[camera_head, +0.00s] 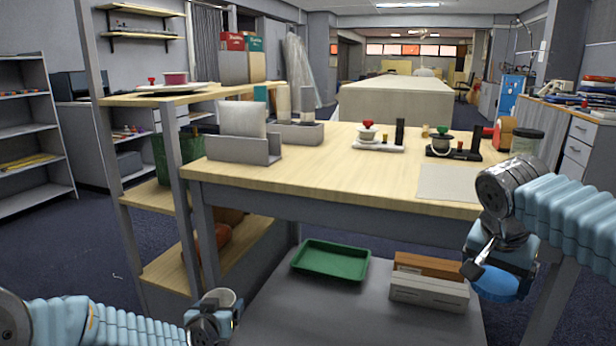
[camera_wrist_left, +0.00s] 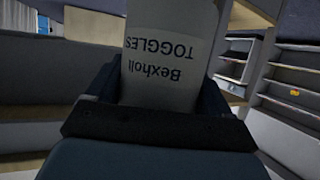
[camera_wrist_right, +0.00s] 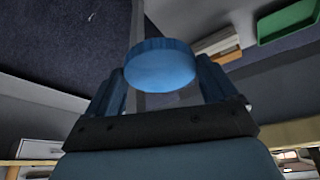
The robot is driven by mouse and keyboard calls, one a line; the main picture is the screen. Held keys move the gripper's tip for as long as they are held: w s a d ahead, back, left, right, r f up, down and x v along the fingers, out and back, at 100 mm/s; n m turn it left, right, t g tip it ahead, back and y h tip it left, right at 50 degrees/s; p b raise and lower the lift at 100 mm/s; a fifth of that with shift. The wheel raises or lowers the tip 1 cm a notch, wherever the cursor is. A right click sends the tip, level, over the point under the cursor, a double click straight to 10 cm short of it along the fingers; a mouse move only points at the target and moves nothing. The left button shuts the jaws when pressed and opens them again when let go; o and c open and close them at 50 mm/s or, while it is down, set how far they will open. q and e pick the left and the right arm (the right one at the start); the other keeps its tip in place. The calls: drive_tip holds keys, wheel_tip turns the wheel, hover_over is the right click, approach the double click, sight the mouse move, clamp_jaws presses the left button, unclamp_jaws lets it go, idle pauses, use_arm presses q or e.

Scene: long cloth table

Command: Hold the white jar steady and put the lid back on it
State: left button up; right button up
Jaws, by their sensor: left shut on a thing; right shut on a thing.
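The white jar (camera_head: 222,298) is at the bottom of the head view, its open rim facing up. My left gripper (camera_head: 213,318) is shut on it. In the left wrist view the jar (camera_wrist_left: 165,65) stands between the fingers with its label, "Bexholt TOGGLES", upside down in that picture. The blue lid (camera_head: 503,287) hangs low at the right of the head view. My right gripper (camera_head: 497,262) is shut on it. In the right wrist view the round lid (camera_wrist_right: 160,64) sits between the fingertips. Jar and lid are far apart, one on each side.
A wooden-topped table (camera_head: 320,180) stands ahead with a shelf below. The lower shelf holds a green tray (camera_head: 330,261) and small boxes (camera_head: 430,280). A grey mat (camera_head: 448,183) lies at the tabletop's right front. A shelf rack (camera_head: 172,200) stands at the left.

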use_arm(q)
drive_tip(key=shift+r+p, duration=0.3)
use_arm(e)
drive_tip(key=w+a+f+n+y, duration=0.1)
drive_tip(key=w+a+f+n, duration=0.3)
drive_tip(key=f, duration=0.5)
drive_tip(key=w+a+f+n+t+y, duration=0.1)
drive_tip(key=w+a+f+n+y, duration=0.1)
drive_tip(key=w+a+f+n, duration=0.3)
drive_tip(key=w+a+f, duration=0.3)
drive_tip(key=w+f, duration=0.1)
drive_tip(key=shift+f+t, duration=0.3)
drive_tip(key=shift+f, duration=0.05)
use_arm(q)
drive_tip(key=s+d+f+m+g+h, duration=0.1)
drive_tip(key=s+d+f+m+h, duration=0.3)
drive_tip(key=d+f, duration=0.3)
drive_tip(key=s+d+f+m+g+h, duration=0.2)
drive_tip(key=s+d+f+m+h, duration=0.2)
drive_tip(key=d+f, duration=0.3)
drive_tip(key=shift+d+f+h, duration=0.25)
drive_tip(key=shift+d+h, duration=0.15)
drive_tip(key=shift+d, duration=0.5)
drive_tip(key=shift+s, duration=0.1)
